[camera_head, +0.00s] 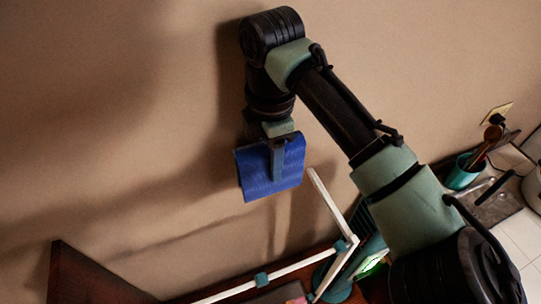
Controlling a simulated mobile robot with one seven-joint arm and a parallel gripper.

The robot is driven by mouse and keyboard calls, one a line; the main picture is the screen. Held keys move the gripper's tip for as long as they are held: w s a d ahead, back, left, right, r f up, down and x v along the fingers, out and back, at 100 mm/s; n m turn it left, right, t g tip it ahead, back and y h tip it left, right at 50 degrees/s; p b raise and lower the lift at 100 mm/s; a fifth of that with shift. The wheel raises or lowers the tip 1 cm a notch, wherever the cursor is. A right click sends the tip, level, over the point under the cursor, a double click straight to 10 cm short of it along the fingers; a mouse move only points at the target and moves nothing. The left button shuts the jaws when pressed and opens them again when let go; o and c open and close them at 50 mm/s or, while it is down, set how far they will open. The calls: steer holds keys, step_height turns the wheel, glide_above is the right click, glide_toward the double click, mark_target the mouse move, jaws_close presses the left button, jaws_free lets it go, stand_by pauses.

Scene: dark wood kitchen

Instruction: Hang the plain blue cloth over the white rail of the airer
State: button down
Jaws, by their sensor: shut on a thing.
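The plain blue cloth (254,178) hangs from my gripper (277,155) in the upper middle of the head view. My gripper points down and is shut on the cloth, with the cloth's two sides hanging below it. The airer's white rail (275,274) runs along the bottom of the view, lower than the cloth in the picture. Another white bar (328,205) of the airer rises toward the cloth's right side. Teal joints link the bars. I cannot tell how far the cloth is from the bars in depth.
A beige wall (120,120) fills the background. A dark wooden panel (85,278) stands at the lower left. A small colourful item (294,292) lies under the airer.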

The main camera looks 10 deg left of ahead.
steer(key=shift+s+d+f, duration=0.2)
steer(key=shift+s+d, duration=0.3)
steer(key=shift+s, duration=0.1)
steer(key=b, duration=0.3)
glide_above(302, 265)
step_height(302, 265, down, 4)
steer(key=b, duration=0.3)
steer(key=shift+w+r, duration=0.15)
step_height(302, 265, down, 10)
steer(key=b, duration=0.8)
steer(key=shift+f+b, duration=0.25)
steer(key=shift+b, duration=0.1)
stand_by(0.5)
steer(key=shift+c, duration=1.4)
jaws_free()
